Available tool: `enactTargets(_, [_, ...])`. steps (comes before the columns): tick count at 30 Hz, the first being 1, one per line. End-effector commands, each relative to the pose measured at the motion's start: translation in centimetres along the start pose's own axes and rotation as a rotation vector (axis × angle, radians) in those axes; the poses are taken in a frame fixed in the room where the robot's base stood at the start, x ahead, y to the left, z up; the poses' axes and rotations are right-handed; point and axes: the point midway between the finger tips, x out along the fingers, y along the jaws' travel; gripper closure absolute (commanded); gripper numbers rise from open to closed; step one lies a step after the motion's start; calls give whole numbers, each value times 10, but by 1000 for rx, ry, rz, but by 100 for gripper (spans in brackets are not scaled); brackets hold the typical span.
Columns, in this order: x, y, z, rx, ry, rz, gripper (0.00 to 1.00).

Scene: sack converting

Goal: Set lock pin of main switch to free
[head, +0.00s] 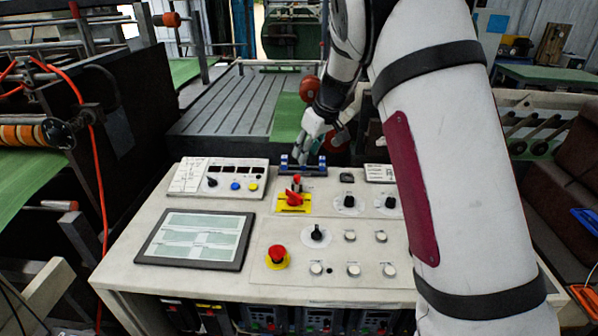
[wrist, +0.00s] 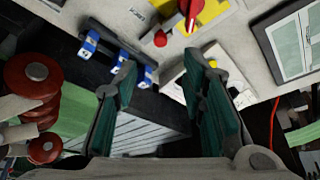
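The main switch is a red handle (head: 291,199) on a yellow plate (head: 280,209) near the back of the console. It also shows at the top of the wrist view, as a red handle (wrist: 191,12) on yellow. A small red knob (wrist: 160,39), which looks like the lock pin, stands beside the plate; in the head view it is the red piece (head: 296,182) just behind the handle. I cannot read its setting. My gripper (head: 301,145) is above the console's back edge, apart from the switch. In the wrist view its teal-padded fingers (wrist: 168,75) are spread, with nothing held.
A dark rail with blue-and-white blocks (head: 303,165) stands at the console's back edge, close below my gripper. A button box (head: 219,177) and a screen (head: 195,238) lie left. A red mushroom button (head: 278,253) is in front; black knobs (head: 348,202) are right.

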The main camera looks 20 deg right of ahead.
Motion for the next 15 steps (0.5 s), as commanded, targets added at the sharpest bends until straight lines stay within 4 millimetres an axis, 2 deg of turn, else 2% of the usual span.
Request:
enactTargets(9, [63,0,1,0,-4,-1,62])
enactTargets(15, [91,0,1,0,-2,0,62])
